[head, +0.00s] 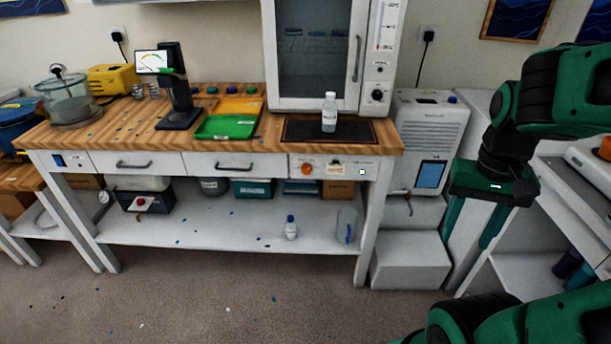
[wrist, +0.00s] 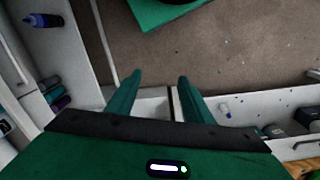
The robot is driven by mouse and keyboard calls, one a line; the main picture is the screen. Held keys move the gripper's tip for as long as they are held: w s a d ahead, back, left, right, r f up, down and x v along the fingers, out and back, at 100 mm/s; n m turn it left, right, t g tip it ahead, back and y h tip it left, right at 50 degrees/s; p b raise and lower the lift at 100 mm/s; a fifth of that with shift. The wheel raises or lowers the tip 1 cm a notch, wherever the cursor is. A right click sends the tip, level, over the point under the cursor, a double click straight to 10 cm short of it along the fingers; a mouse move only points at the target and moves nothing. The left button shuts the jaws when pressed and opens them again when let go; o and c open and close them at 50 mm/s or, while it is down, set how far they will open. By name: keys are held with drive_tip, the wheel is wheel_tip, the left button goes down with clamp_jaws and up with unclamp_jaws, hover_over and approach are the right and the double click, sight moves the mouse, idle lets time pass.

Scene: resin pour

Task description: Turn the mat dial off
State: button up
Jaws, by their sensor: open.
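The orange mat dial (head: 307,168) sits on the white front panel of the bench, below the dark mat (head: 298,131). Its pointer setting is too small to read. A small white indicator (head: 362,171) shows to the right of it on the same panel. A clear bottle with a white cap (head: 329,112) stands upright on the mat. My gripper (head: 468,232) is open and empty, pointing down to the right of the bench, well apart from the dial. In the wrist view its two green fingers (wrist: 158,82) are spread, with nothing between them. The dial cannot be made out there.
A white cabinet (head: 372,60) stands on the bench behind the mat. A white machine (head: 430,140) on stepped white blocks (head: 408,255) stands between the bench and my gripper. Green and yellow trays (head: 228,125) lie left. The carpet (head: 230,300) in front is mostly clear.

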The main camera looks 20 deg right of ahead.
drive_tip(key=w+d+f+m+t+h, duration=0.1)
drive_tip(key=w+f+h, duration=0.5)
drive_tip(key=w, duration=0.7)
drive_tip(key=w+d+f+m+t+h, duration=0.15)
drive_tip(key=w+f+h, duration=0.45)
drive_tip(key=w, duration=0.7)
drive_tip(key=n+t+y, duration=0.5)
drive_tip(key=n+t, duration=0.5)
drive_tip(key=t, duration=0.4)
approach(306, 171)
drive_tip(key=x, duration=0.8)
drive_tip(key=shift+w+d, duration=0.1)
drive_tip(key=shift+c, duration=0.2)
drive_tip(key=shift+n, duration=0.25)
drive_tip(key=c, duration=1)
